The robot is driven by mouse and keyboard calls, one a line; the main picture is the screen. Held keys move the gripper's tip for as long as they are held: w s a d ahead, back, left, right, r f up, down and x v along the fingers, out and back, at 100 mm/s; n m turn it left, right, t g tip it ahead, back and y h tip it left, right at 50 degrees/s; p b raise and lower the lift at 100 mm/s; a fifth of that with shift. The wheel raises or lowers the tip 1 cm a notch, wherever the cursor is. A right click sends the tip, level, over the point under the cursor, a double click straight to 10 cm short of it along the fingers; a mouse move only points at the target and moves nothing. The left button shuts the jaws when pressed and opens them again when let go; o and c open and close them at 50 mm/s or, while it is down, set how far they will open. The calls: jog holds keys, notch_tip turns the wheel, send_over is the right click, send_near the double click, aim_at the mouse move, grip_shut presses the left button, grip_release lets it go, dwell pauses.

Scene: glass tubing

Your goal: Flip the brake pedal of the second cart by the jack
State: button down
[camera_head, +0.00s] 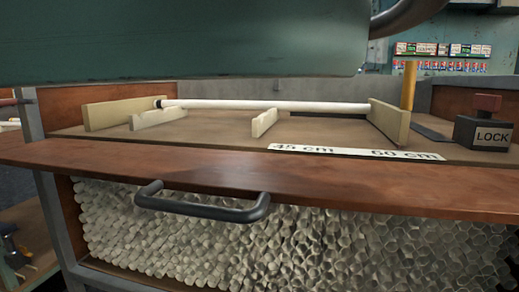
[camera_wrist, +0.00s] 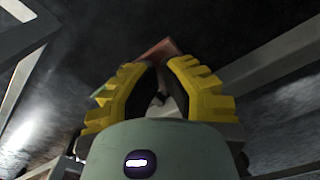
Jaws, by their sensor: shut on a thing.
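In the wrist view my gripper (camera_wrist: 158,72) has two yellow ribbed fingers, closed in around a reddish-brown flat piece (camera_wrist: 156,50) that looks like the brake pedal. The piece shows at and just beyond the fingertips; the fingers hide its lower part, and I cannot tell its tilt. In the head view a cart stands close in front, with a brown wooden top edge (camera_head: 330,187) and a dark grey handle (camera_head: 205,208). My gripper and the pedal do not show there. I cannot tell from this view whether this is the second cart, and no jack is recognisable.
On the cart top a white glass tube (camera_head: 270,105) lies across pale wooden supports. A dark block marked LOCK (camera_head: 484,133) with a red top stands at the right. Many short tubes (camera_head: 300,235) fill the space below. Grey metal bars (camera_wrist: 275,65) flank my gripper in the wrist view.

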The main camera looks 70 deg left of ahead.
jog(key=shift+f, duration=0.45)
notch_tip(320, 180, up, 7)
jog(key=p, duration=0.6)
jog(key=shift+w+r, duration=0.1)
dwell(0.4)
